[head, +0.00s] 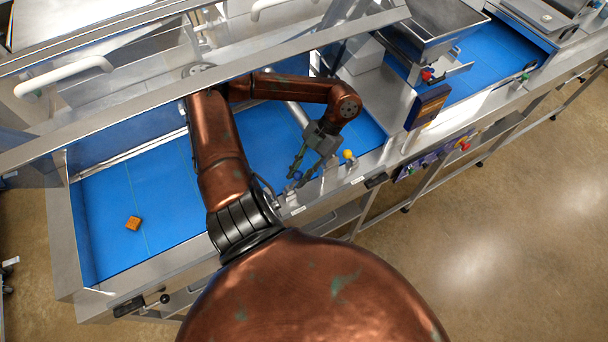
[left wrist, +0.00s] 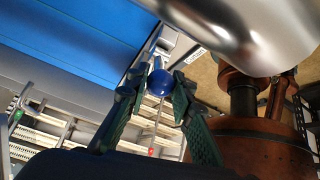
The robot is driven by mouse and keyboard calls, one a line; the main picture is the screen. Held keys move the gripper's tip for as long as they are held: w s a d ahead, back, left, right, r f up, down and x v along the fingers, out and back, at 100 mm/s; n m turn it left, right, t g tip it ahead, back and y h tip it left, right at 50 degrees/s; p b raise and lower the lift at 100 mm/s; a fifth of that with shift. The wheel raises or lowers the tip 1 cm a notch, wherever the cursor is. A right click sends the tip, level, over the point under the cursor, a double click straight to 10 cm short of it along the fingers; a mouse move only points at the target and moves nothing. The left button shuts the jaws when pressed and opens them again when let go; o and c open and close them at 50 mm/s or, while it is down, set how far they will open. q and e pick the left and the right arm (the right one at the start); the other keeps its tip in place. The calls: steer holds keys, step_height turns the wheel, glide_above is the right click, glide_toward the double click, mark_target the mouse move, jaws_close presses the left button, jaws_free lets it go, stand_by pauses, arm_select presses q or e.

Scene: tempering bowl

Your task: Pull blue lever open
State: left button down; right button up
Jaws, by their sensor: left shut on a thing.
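The blue lever's round knob (left wrist: 160,82) sits between the green-padded fingertips of my left gripper (left wrist: 158,92) in the left wrist view. My left gripper is shut on this knob. In the head view my left gripper (head: 304,177) points down at the front rail of the blue-belted machine. The blue knob cannot be made out there. My right gripper is not in view.
A yellow knob (head: 348,154) stands on the front rail just right of my left gripper. A dark panel (head: 428,106) and a steel hopper (head: 432,28) are to the right.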

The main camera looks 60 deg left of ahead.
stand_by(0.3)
arm_select(q)
steer(key=c, duration=1.7)
jaws_free()
steer(key=shift+w, duration=0.1)
steer(key=v, duration=1.2)
steer(key=shift+d, duration=0.1)
